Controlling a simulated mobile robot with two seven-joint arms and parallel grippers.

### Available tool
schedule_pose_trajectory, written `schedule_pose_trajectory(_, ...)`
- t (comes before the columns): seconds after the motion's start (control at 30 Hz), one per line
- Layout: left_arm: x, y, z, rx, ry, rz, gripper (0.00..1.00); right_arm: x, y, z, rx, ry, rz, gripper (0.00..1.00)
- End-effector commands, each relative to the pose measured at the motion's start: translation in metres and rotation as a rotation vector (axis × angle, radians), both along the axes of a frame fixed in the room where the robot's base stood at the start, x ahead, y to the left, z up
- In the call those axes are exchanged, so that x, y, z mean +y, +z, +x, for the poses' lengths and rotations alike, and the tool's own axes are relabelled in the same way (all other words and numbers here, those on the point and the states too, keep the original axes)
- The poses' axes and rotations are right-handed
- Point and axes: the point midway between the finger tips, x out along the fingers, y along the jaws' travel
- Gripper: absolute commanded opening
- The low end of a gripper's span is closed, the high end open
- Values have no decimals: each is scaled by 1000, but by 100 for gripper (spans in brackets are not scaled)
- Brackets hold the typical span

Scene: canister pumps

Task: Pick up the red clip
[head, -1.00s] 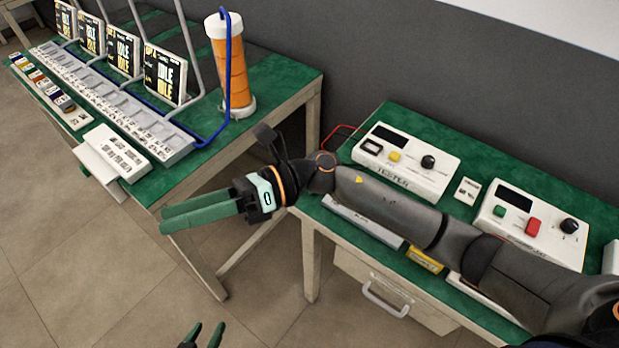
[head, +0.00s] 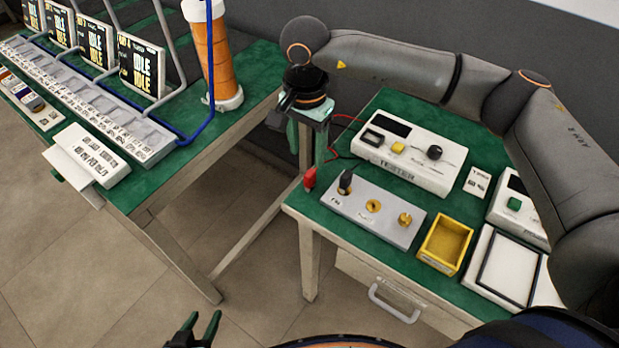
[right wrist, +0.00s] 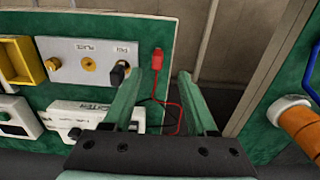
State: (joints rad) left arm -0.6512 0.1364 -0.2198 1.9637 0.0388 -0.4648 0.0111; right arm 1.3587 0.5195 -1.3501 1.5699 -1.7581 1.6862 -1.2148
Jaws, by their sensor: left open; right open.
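The red clip (head: 310,178) is at the left edge of the right-hand bench, beside the grey plate's left end. In the right wrist view the red clip (right wrist: 157,60) shows just beyond the fingertips, between their lines, with a red wire trailing from it. My right gripper (head: 306,156) points down above and slightly behind the clip, open and empty. It also shows in the right wrist view (right wrist: 157,78) with both green fingers apart. My left gripper (head: 196,328) is open at the bottom edge, far from the clip, its lower part cut off.
The grey plate (head: 385,222) carries a black clip (head: 345,183) and brass terminals. A white tester (head: 440,165) stands behind it, a yellow bin (head: 446,242) right of it. The left bench (head: 160,190) holds an orange canister (head: 213,60). A gap separates the benches.

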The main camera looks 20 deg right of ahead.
Motion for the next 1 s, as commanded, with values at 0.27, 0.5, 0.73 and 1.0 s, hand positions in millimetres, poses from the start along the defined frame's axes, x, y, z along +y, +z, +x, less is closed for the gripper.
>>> schedule_pose_trajectory(0.27,0,1,-1,-2,0,0,50,0,-30,-1,1,0,3,57)
schedule_pose_trajectory(0.5,2,2,-3,2,3,4,50,-7,-62,-2,4,-3,2,57)
schedule_pose_trajectory(0.73,4,0,-5,6,5,6,50,-6,-81,-1,0,-1,4,57)
schedule_pose_trajectory(1.0,4,0,-5,7,6,6,50,-6,-80,-1,0,-1,4,48)
